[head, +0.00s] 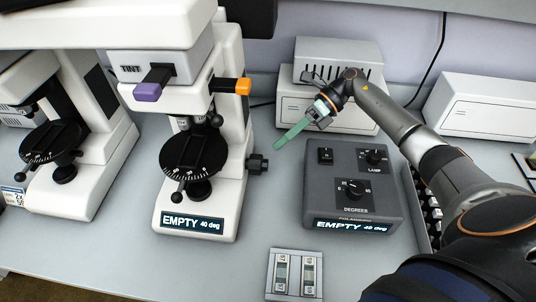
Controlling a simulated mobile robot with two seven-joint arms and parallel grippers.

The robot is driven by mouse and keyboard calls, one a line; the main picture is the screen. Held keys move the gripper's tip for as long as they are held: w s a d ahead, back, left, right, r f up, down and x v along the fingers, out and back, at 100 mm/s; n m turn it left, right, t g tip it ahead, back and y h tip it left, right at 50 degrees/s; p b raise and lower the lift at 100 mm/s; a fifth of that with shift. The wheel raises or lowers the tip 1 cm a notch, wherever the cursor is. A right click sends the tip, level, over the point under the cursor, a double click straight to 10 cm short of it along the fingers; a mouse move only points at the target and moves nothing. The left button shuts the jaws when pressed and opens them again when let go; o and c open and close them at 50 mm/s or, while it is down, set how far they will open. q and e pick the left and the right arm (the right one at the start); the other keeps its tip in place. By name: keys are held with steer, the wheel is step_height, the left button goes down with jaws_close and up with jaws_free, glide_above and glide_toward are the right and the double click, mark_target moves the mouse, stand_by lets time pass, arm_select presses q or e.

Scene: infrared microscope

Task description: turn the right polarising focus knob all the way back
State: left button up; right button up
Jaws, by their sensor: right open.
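The microscope (231,140) in the middle is white, with a round black stage (191,155) and a label reading "EMPTY 40 deg". A black focus knob (257,164) sticks out of the right side of its body, low down. My right gripper (284,142), with green fingers, is above and to the right of this knob, apart from it. The fingers point down and left toward the knob's side. They are open and hold nothing that I can see; they overlap in this view, so the gap between them is hidden. My left gripper is out of view.
A dark grey control box (317,197) with LAMP and DEGREES dials stands right of the knob, below my right gripper. White boxes (289,103) stand behind. Another microscope (97,160) is at the left. A small slide holder (295,273) lies in front. The bench around the knob is bare.

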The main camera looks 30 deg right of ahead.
steer(key=v, duration=0.5)
steer(key=shift+d+r+b, duration=0.1)
steer(key=shift+d+b, duration=0.1)
steer(key=shift+b, duration=0.15)
steer(key=shift+s, duration=0.1)
